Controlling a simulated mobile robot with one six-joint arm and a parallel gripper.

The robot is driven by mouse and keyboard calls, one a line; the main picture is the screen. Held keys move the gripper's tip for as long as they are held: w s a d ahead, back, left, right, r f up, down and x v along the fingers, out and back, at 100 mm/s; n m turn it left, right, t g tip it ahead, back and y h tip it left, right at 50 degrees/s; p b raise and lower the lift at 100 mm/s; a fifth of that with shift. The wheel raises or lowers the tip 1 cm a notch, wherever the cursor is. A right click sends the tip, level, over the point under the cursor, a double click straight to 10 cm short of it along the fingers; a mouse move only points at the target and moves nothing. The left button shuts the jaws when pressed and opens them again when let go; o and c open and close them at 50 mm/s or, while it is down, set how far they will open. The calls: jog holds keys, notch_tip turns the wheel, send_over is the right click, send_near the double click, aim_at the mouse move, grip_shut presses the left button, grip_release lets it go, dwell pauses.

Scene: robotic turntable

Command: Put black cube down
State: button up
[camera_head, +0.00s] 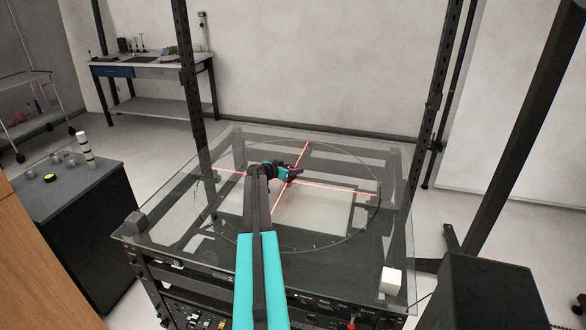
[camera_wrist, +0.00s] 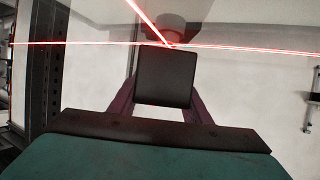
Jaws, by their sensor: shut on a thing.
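The black cube (camera_wrist: 164,78) is held between the two dark fingers of my gripper (camera_wrist: 165,95) in the wrist view. In the head view my gripper (camera_head: 291,174) is over the middle of the glass turntable (camera_head: 350,222), close to where the red laser lines cross. The cube is hard to tell apart from the dark fingers there. In the wrist view the red lines cross just beyond the cube's upper edge. I cannot tell whether the cube touches the glass.
A white cube (camera_head: 391,281) sits at the glass top's front right corner. Dark upright posts (camera_head: 187,75) stand around the turntable frame. A black cabinet (camera_head: 75,205) with small items is at left, and a workbench (camera_head: 150,65) stands at the back. The glass around my gripper is clear.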

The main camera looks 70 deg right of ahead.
jog(key=shift+f, duration=0.25)
jog(key=shift+f+b, duration=0.25)
jog(key=shift+b, duration=0.25)
jog(key=o, duration=1.1)
jog(key=shift+o, duration=0.2)
jog(key=shift+r+p, duration=0.35)
jog(key=shift+p, duration=0.3)
jog(key=b+v, duration=0.4)
jog(key=v, duration=0.6)
jog(key=shift+a+f, duration=0.15)
jog(key=shift+v, duration=0.9)
jog(key=shift+w, duration=0.1)
